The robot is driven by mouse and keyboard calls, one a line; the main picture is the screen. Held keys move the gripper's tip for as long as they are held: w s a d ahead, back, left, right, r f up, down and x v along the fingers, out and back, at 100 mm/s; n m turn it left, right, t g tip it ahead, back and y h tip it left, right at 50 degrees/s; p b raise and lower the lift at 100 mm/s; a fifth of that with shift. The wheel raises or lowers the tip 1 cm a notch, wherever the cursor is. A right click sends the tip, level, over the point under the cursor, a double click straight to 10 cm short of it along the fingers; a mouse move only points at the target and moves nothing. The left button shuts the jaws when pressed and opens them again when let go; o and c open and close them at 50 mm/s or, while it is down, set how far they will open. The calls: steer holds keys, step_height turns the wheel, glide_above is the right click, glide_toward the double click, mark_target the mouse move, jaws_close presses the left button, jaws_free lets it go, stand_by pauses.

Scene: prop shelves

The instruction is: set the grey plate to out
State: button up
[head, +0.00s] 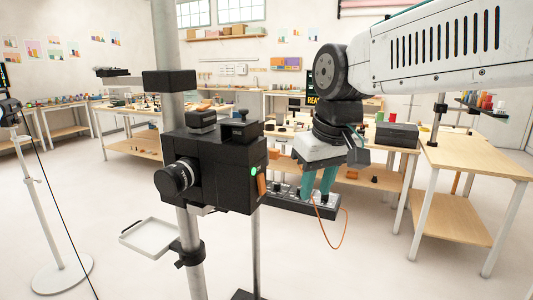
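No part is clearly marked as the grey plate. A black camera-like box (222,172) on a pole has a round lens (176,179) on its left, a green light and an orange part (262,184) on its right side. A pale grey shallow tray (150,238) sits low on the left of the same pole; I cannot tell whether it is the plate meant. My gripper (318,190) points down to the right of the box, its two teal fingers apart. The fingertips are over or in front of a dark strip with several knobs (285,195); contact is unclear.
The grey pole (190,262) and a clamp (187,252) stand close in front. An orange cable (340,236) hangs below my gripper. A wooden table (462,157) is at right; a thin stand (48,215) is at left. Open floor lies between.

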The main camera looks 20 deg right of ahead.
steer(key=w+a+r+n+t, duration=0.1)
steer(key=w+r, duration=0.2)
steer(key=w, duration=0.7)
steer(key=w+r, duration=0.3)
steer(key=w, duration=0.7)
steer(key=shift+t+y, duration=0.3)
steer(key=x, duration=0.7)
steer(key=shift+f, duration=0.35)
steer(key=shift+s+a, duration=0.1)
jaws_close()
